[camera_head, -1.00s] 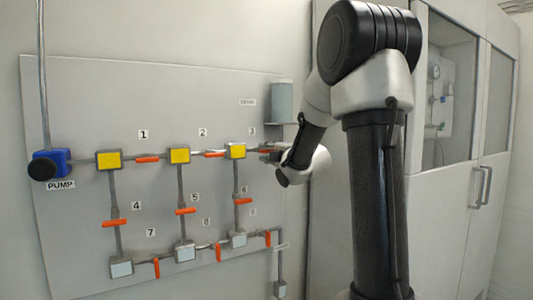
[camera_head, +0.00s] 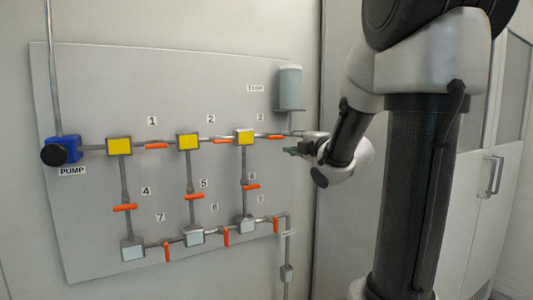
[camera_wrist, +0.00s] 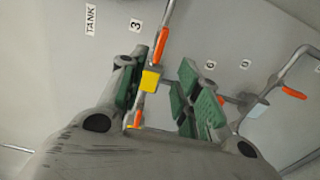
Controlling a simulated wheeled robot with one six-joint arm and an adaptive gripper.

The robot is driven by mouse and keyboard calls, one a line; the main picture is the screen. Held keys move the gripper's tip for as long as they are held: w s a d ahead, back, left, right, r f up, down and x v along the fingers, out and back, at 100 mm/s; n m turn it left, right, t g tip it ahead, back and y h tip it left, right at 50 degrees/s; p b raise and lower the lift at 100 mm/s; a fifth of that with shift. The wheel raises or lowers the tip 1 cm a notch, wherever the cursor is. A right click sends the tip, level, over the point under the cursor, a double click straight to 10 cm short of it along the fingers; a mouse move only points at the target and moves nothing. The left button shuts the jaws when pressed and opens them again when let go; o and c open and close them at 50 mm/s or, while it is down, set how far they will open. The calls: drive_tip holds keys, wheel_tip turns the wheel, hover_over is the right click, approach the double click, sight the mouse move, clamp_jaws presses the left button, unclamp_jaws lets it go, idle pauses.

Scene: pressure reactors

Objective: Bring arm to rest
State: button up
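My gripper (camera_head: 292,151) is in front of the right part of the grey panel, just below the orange handle by label 3 (camera_head: 277,138). In the wrist view my gripper (camera_wrist: 160,92) has its two green-padded fingers spread apart, with no object held between them. That handle (camera_wrist: 161,45) lies along its pipe and is clear of the fingers. A yellow block (camera_wrist: 151,80) shows in the gap, behind the fingers. My arm is folded at the right of the head view, its top cut off by the frame.
The panel (camera_head: 90,90) carries pipes, several orange handles, and yellow and grey blocks. A blue pump (camera_head: 62,150) is at its left, a grey tank (camera_head: 289,88) at its upper right. A tall cabinet with a door handle (camera_head: 492,176) stands behind my arm.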

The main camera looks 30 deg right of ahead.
drive_tip(key=s+d+f+m+g+h, duration=0.2)
drive_tip(key=s+d+f+m+g, duration=0.1)
drive_tip(key=f+m, duration=0.25)
drive_tip(key=s+d+f+m+g+h, duration=0.2)
drive_tip(key=d+f+m+g, duration=0.15)
drive_tip(key=f, duration=0.35)
drive_tip(key=s+a+f+m+g, duration=0.1)
drive_tip(key=s+f+m+g, duration=0.4)
drive_tip(key=s, duration=0.4)
drive_tip(key=s+a+r+m+g+y, duration=0.1)
drive_tip(key=s+a+r+m, duration=0.1)
drive_tip(key=s+a, duration=0.5)
drive_tip(key=s+a+r+m+g+y, duration=0.1)
drive_tip(key=s+a+m+y, duration=0.1)
drive_tip(key=s+a, duration=0.5)
drive_tip(key=shift+s+a+r+m, duration=0.3)
drive_tip(key=shift+a+r, duration=0.05)
drive_tip(key=shift+a, duration=0.3)
drive_tip(key=shift+c, duration=0.5)
